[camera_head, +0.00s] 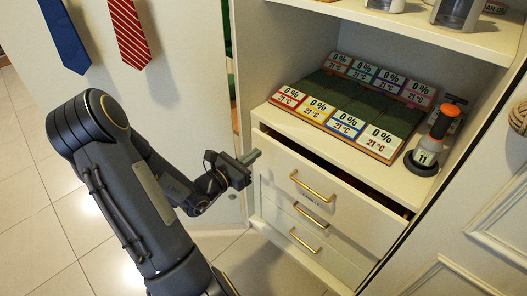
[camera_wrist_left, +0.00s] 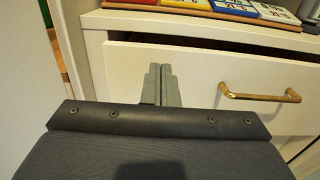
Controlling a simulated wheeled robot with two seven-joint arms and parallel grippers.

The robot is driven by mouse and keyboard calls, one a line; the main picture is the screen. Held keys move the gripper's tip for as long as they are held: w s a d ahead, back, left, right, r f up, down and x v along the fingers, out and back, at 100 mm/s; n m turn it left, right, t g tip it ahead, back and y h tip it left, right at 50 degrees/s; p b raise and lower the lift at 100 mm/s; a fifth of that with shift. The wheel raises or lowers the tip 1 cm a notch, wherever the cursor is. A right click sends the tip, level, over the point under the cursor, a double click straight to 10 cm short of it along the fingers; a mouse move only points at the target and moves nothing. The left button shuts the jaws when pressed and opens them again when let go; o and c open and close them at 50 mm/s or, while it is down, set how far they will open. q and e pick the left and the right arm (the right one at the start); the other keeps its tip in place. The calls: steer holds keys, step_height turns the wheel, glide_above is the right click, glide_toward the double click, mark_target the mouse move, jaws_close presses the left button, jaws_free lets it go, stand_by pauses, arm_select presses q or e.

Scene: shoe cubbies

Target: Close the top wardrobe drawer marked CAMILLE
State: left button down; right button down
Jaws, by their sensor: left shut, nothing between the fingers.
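The top drawer (camera_head: 342,203) is white with a gold bar handle (camera_head: 312,187) and stands partly pulled out, with a dark gap above its front. Its front also fills the middle of the left wrist view (camera_wrist_left: 215,68), with the handle (camera_wrist_left: 260,97) at the right. No readable name shows on it. My left gripper (camera_head: 253,157) is shut and empty at the left end of the drawer front. In the left wrist view its fingers (camera_wrist_left: 159,72) are together and point at the front, left of the handle. I cannot tell whether they touch it. My right gripper is not in view.
Two closed-looking drawers with gold handles (camera_head: 307,238) lie below. Above, a shelf holds a board of percent and temperature cards (camera_head: 345,125) and an orange-topped device (camera_head: 432,140). An open door (camera_head: 160,60) with two ties stands at left. A panelled door (camera_head: 480,215) is at right.

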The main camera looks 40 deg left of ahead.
mark_target(270, 142)
arm_select(q)
steer(key=w+b, duration=0.1)
steer(key=w, duration=0.3)
steer(key=shift+w+d, duration=0.1)
steer(key=shift+d, duration=0.05)
steer(key=shift+w, duration=0.1)
steer(key=shift+w, duration=0.1)
steer(key=w, duration=0.4)
steer(key=shift+d, duration=0.2)
steer(key=shift+w+r, duration=0.1)
steer(key=shift+w, duration=0.1)
steer(key=shift+r, duration=0.1)
